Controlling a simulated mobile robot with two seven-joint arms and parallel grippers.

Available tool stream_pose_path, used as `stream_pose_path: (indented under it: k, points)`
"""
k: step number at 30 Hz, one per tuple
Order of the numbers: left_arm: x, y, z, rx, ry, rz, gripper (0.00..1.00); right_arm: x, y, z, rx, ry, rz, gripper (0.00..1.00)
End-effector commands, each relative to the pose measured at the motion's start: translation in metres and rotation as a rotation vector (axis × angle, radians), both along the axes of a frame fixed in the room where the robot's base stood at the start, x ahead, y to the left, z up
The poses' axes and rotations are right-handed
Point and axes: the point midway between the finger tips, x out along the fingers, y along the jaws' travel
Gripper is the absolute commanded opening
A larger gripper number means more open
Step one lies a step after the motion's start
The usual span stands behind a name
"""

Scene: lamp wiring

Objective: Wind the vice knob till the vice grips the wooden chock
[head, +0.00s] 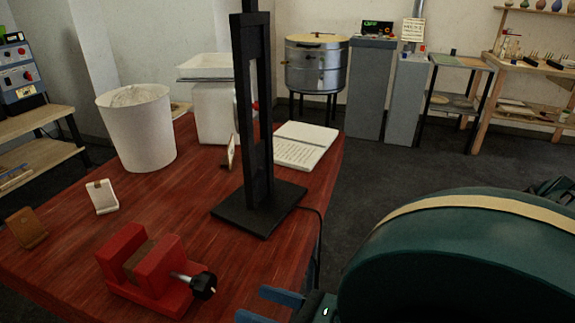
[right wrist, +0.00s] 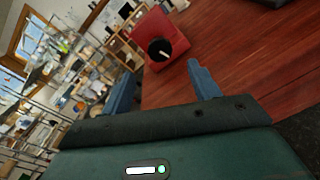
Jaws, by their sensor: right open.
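The red vice (head: 165,264) stands on the near part of the red wooden table. A brown wooden chock (head: 138,259) sits between its jaws; I cannot tell whether the jaws touch it on both sides. The black vice knob (head: 204,286) sticks out to the right on a metal screw. My right gripper (head: 267,307) has blue fingers, open and empty, to the right of the knob and apart from it. In the right wrist view the knob (right wrist: 159,50) shows ahead, between and beyond the fingers (right wrist: 163,86), with the red vice (right wrist: 155,25) behind it. My left gripper is out of view.
A black lamp stand (head: 258,208) with a cable rises behind the vice. A white lampshade (head: 137,128), small holders (head: 102,196) and an open book (head: 305,144) are on the red table (head: 205,217). The space between knob and right gripper looks clear.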

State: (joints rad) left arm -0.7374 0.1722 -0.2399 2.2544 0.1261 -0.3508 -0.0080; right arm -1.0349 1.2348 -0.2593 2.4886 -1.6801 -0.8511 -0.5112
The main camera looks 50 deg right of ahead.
Motion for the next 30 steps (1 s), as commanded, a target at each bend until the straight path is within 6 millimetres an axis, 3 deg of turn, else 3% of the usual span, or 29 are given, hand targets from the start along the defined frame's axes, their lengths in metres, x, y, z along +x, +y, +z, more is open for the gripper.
stream_pose_path:
  k: [4,11,25,30]
  points:
    - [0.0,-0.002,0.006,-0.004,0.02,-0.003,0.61,-0.018,-0.006,0.005,0.0,0.005,0.002,0.61]
    - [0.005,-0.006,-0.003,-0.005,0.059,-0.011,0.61,-0.033,-0.011,0.003,0.002,0.0,0.003,0.61]
    - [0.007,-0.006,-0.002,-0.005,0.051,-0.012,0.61,-0.033,-0.01,0.002,0.003,-0.002,0.005,0.61]
    - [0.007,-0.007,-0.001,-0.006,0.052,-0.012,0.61,-0.02,0.001,0.006,-0.004,-0.002,0.068,0.61]
